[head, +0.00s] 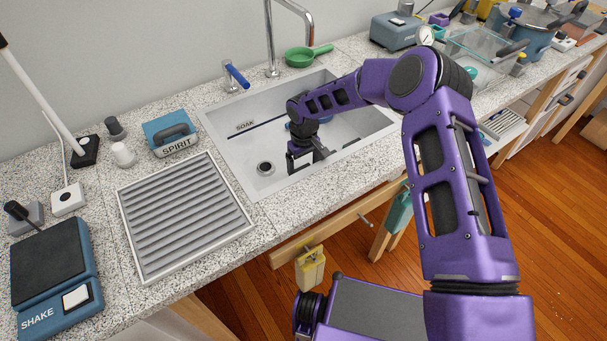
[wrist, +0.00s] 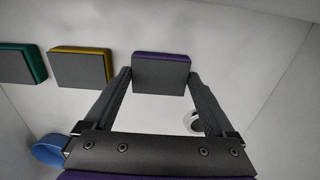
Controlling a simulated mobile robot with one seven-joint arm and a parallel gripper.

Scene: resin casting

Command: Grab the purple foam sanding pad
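In the wrist view, the purple foam sanding pad (wrist: 161,74) is a dark grey block with a purple layer along its far edge, inside the white sink. My gripper (wrist: 160,76) is open, with one finger on each side of the pad. The fingertips look close to its left and right sides, and I cannot tell whether they touch it. In the head view, my gripper (head: 308,158) reaches down into the sink, and my arm hides the pad there.
Left of the purple pad are a yellow-edged pad (wrist: 80,68) and a green-edged pad (wrist: 20,64). A blue round thing (wrist: 48,150) lies at lower left. The sink (head: 235,128) has walls around my gripper. A slatted drying rack (head: 185,215) stands left of it.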

